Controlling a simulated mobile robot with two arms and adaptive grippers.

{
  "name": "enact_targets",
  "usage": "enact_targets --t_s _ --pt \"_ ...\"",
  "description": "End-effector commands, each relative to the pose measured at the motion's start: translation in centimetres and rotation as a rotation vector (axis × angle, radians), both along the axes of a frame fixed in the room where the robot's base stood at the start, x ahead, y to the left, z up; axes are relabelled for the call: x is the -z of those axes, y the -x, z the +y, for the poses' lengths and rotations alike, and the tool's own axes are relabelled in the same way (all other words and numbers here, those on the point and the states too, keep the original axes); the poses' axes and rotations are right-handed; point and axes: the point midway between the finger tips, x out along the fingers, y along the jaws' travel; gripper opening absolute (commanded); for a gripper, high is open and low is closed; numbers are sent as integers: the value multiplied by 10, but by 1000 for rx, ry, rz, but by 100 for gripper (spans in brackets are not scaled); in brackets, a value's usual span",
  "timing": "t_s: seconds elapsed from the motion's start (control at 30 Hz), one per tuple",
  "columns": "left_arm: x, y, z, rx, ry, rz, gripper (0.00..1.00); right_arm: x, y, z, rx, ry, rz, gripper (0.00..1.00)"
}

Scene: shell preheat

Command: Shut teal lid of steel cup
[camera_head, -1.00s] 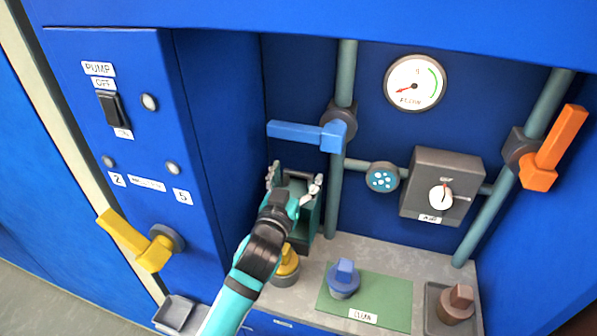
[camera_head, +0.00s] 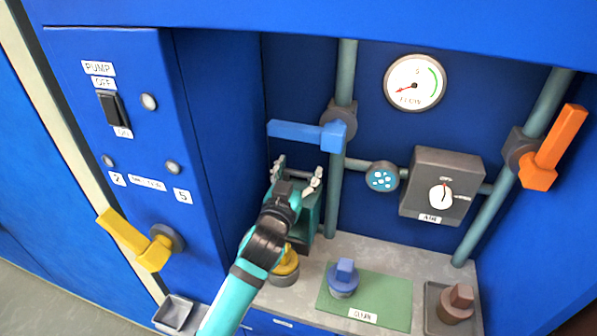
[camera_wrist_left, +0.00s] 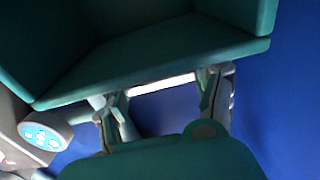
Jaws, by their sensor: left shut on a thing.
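A teal box-like thing (camera_head: 309,216) stands in the recess against the blue back wall, below the blue lever; my left arm hides part of it. In the left wrist view its teal walls (camera_wrist_left: 150,58) fill the top. My left gripper (camera_head: 297,172) is at its upper part, with the two fingers spread to either side. In the left wrist view the fingers (camera_wrist_left: 165,95) are on both ends of a pale bar (camera_wrist_left: 165,84) under the teal edge, and hold it. I cannot make out a separate steel cup or tell how far a lid stands open. My right gripper is not in view.
A blue lever (camera_head: 305,133) sticks out just above my left gripper. A yellow-topped knob (camera_head: 286,264) is close beside my forearm. A blue knob (camera_head: 343,279) stands on a green mat (camera_head: 385,292), and a brown knob (camera_head: 458,302) is at right. The grey counter between is partly clear.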

Motion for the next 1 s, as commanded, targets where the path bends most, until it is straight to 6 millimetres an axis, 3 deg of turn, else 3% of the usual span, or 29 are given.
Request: enact_targets --t_s 0.37,0.67,1.0 --pt "-3 11 4 1 2 4 8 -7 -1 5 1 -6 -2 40" --pt "-4 45 19 -2 53 -113 8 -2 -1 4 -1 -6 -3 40" --pt "-4 82 34 -1 46 -103 9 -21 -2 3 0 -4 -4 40"
